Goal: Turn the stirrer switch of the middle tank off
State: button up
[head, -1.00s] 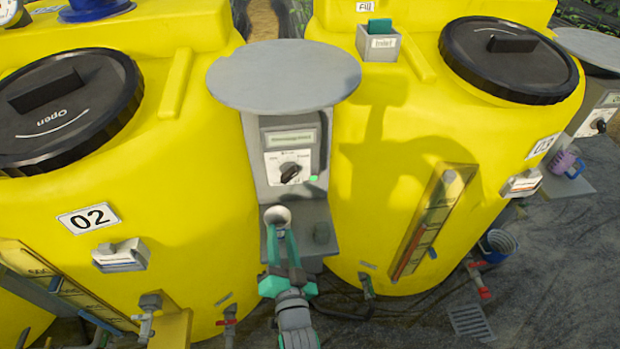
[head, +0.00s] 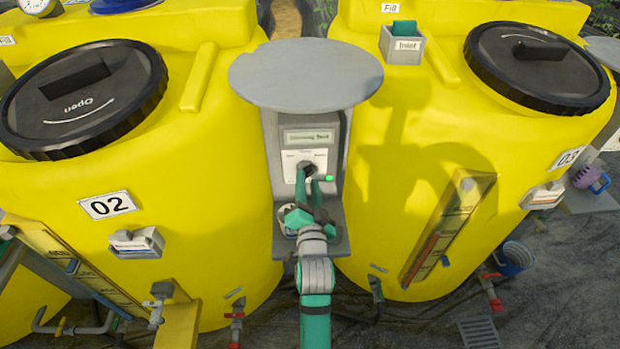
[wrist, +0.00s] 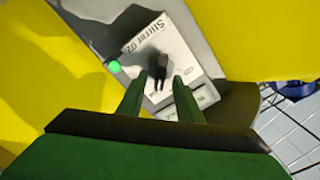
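The grey stirrer panel (head: 270,150) stands between tank 02 (head: 190,205) and tank 03. In the wrist view its white plate reads "Stirrer 02" (wrist: 142,36). The black rotary switch (wrist: 158,62) sits on that plate; in the head view the switch (head: 308,167) is partly covered by my fingers. A green lamp (wrist: 114,66) glows beside it, also seen in the head view (head: 328,179). My gripper (wrist: 159,82) is open, its fingertips at the switch, one on either side of its near end. I cannot tell whether they touch it.
A round grey canopy (head: 306,75) overhangs the panel closely above my gripper. Tank 03 (head: 400,200) bulges close on the right.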

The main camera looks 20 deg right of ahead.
jog(key=shift+x, duration=1.1)
